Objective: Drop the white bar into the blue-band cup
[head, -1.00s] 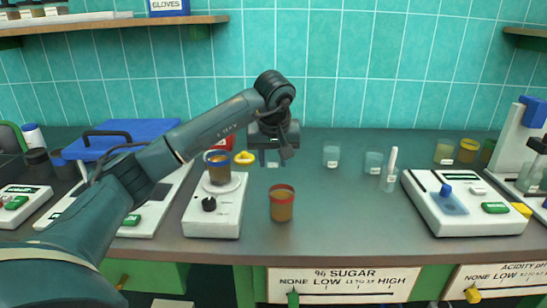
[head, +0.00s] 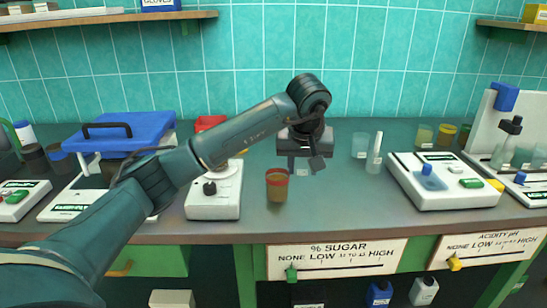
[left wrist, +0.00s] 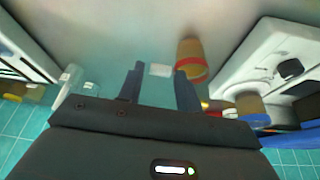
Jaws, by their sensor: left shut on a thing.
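My left gripper (head: 303,165) is shut on the small white bar (head: 302,172) and holds it above the bench. In the left wrist view the white bar (left wrist: 160,70) shows between the fingertips (left wrist: 160,84). The blue-band cup (left wrist: 248,103), with orange-brown contents, stands on the white scale (head: 213,200), left of the gripper in the head view. There my arm hides the cup. A similar cup with a red band (head: 277,186) stands on the bench near the gripper, and also shows in the left wrist view (left wrist: 190,55). My right gripper is not in view.
Clear cups, one holding a white rod (head: 376,146), stand right of the gripper. A white instrument (head: 440,190) is farther right. A blue-lidded device (head: 125,133) stands left of the scale. The bench between red-band cup and white instrument is free.

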